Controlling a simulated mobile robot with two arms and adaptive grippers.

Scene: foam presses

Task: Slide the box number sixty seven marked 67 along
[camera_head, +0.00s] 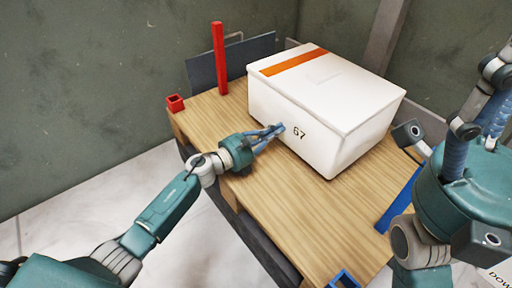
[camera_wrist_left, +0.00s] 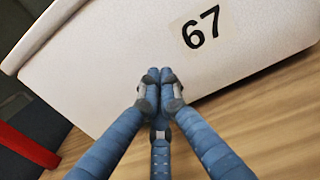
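The white box (camera_head: 325,95) marked 67 sits on the wooden tabletop, with an orange stripe across its lid. Its numbered side faces my left arm. My left gripper (camera_head: 280,129) has its blue fingers together at that side, just left of the number. In the left wrist view the fingertips (camera_wrist_left: 160,76) are closed with nothing between them, in front of the box wall (camera_wrist_left: 110,60), below and left of the 67 label (camera_wrist_left: 201,27). They look at or very near the wall; I cannot tell if they touch. My right arm shows at the right; its fingertips are not visible.
The wooden table (camera_head: 310,220) has free room in front of the box. A red post (camera_head: 219,60) and a small red square piece (camera_head: 175,103) stand at its far left. A dark panel (camera_head: 205,72) is behind. Blue pieces (camera_head: 398,205) lie along the right and near edges.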

